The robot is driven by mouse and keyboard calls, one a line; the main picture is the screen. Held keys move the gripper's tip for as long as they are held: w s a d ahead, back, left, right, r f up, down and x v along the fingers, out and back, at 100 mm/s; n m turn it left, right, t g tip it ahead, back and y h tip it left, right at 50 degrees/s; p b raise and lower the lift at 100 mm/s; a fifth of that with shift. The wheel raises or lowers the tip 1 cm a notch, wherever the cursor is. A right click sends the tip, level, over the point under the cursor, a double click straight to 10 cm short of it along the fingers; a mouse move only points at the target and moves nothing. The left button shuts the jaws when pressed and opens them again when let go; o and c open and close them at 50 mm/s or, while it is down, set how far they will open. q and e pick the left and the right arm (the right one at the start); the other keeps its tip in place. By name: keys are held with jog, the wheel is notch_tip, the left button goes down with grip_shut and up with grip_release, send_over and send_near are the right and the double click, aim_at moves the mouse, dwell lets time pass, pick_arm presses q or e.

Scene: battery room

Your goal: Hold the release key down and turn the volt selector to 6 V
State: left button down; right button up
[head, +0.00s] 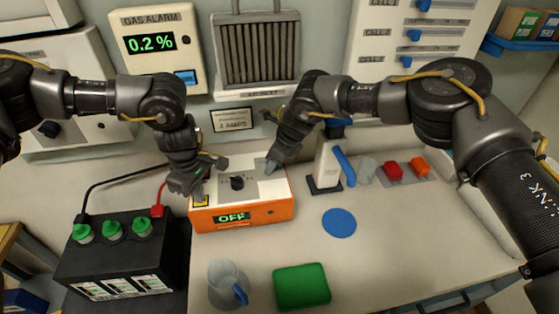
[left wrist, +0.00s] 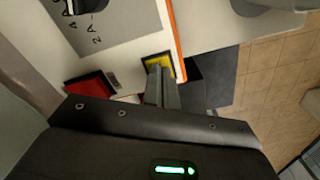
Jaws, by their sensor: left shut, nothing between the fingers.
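The charger (head: 270,213) is an orange box with a pale top and a green display reading OFF. Its black selector knob (head: 237,183) sits on a grey dial plate; the knob is partly cut off in the left wrist view (left wrist: 85,6). Whether the key is pressed I cannot tell. My right gripper (head: 270,168) points down near the dial plate's right side, apart from the knob.
A black battery (head: 122,258) with green caps stands at left, with red and black leads. A holder (head: 326,168) and red pieces (head: 394,171) stand right of the charger.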

jog(key=shift+d+r, duration=0.1)
jog(key=shift+r, duration=0.25)
jog(key=v, duration=0.2)
jog(key=shift+s+d+r, duration=0.15)
jog(key=shift+d+r, duration=0.1)
jog(key=s+d, duration=0.5)
jog(key=d, duration=0.5)
jog(key=shift+d, duration=0.2)
jog(key=shift+s+f, duration=0.1)
jog(key=shift+s, duration=0.05)
jog(key=shift+n, duration=0.6)
jog(key=s+a, duration=0.1)
jog(key=a, duration=0.1)
jog(key=s+a, duration=0.3)
jog(key=a, duration=0.2)
jog(key=shift+s+a+r, duration=0.1)
jog(key=shift+s+r, duration=0.15)
jog(key=shift+s, duration=0.05)
jog(key=shift+s+a+r+m+t+h, duration=0.2)
jog(key=shift+s+a+m+t+h, duration=0.3)
jog(key=shift+m, duration=1.95)
jog(key=shift+s+a+r+m+t+h, duration=0.25)
jog(key=shift+s+m+h, duration=0.3)
jog(key=shift+m, duration=1.95)
jog(key=shift+s+a+r+m+t+h, duration=0.2)
jog(key=shift+s+a+m+t+h, duration=0.35)
jog(key=shift+m, duration=1.9)
